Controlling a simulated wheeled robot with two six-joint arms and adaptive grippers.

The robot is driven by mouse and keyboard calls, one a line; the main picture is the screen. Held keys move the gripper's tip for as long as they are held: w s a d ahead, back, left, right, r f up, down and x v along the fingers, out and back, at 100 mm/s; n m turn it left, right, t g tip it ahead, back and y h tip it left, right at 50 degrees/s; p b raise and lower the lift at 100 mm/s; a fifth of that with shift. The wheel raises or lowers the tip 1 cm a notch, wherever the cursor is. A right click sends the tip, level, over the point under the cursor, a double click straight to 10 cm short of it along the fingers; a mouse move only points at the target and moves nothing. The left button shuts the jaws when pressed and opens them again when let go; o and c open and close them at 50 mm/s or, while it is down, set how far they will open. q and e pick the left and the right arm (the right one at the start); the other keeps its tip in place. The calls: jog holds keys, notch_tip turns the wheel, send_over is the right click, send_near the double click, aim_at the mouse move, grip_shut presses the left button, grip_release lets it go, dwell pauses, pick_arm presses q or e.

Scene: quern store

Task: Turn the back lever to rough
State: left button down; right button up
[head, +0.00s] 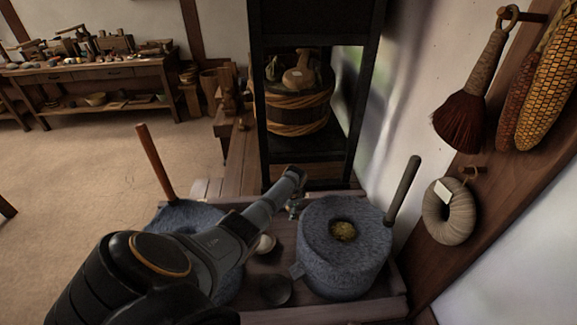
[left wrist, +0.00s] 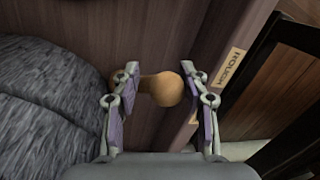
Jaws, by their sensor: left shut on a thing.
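My left gripper (head: 293,208) reaches between the two stone querns, toward the back of the wooden tray. In the left wrist view the gripper (left wrist: 160,92) is shut on the round wooden knob of the back lever (left wrist: 162,89), with one finger at each side of it. A tan label reading ROUGH (left wrist: 231,66) is on the wooden edge, to the right of the knob. In the head view the gripper and arm hide the lever. My right gripper is not in view.
The right quern (head: 320,245) holds grain and has a dark upright handle (head: 404,190). The left quern (head: 180,217), with a brown handle (head: 155,163), is partly behind my arm. A dark rack (head: 257,120) stands behind. A brush (head: 473,95) hangs at right.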

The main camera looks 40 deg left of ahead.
pick_arm(q)
jog(key=shift+w+d+r, duration=0.15)
jog(key=shift+w+d, duration=0.05)
jog(key=shift+w, duration=0.1)
jog(key=c, duration=0.7)
grip_release()
jog(key=shift+s, duration=0.15)
jog(key=shift+a, duration=0.1)
jog(key=r, duration=0.4)
jog(key=d+r, duration=0.1)
jog(key=r, duration=0.2)
jog(key=s+d+r, duration=0.1)
jog(key=r, duration=0.3)
jog(key=shift+d+r, duration=0.1)
jog(key=shift+r, duration=0.2)
